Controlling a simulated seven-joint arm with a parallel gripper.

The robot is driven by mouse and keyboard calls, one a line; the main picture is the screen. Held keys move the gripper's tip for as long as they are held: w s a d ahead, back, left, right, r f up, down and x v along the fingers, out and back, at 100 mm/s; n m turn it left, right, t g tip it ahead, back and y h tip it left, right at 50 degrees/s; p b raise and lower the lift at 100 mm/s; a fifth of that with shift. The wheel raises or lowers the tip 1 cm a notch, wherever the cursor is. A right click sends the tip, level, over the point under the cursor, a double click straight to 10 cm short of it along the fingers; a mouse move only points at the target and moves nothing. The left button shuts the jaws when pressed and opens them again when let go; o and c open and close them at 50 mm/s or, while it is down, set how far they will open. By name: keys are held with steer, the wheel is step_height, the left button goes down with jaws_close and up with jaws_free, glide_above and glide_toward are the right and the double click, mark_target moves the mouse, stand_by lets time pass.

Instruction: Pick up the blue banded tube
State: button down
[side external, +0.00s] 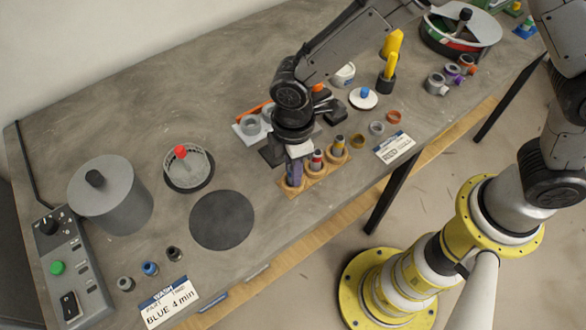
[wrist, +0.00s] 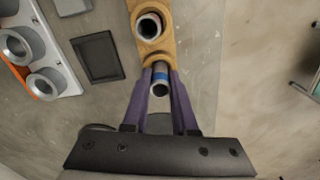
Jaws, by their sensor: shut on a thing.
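The blue banded tube (wrist: 161,78) is grey with a blue band. In the wrist view it is between the two purple fingers of my gripper (wrist: 161,72), which is shut on it. It is at the near end of the wooden rack (wrist: 168,47); I cannot tell whether its lower end is still in the rack. In the side view my gripper (side external: 294,173) points down at the left end of the rack (side external: 317,178), and its fingers hide the tube. Two other tubes stand in the rack, one with a red band (side external: 317,159) and one with a yellow band (side external: 338,146).
The table edge runs close in front.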

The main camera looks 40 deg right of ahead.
steer(key=shift+r, duration=0.7)
steer(key=s+d+r, duration=0.4)
steer(key=s+r, duration=0.1)
steer(key=r, duration=0.2)
steer(key=s+d+r, duration=0.5)
steer(key=r, duration=0.2)
steer(key=shift+s+r, duration=0.25)
steer(key=shift+s, duration=0.1)
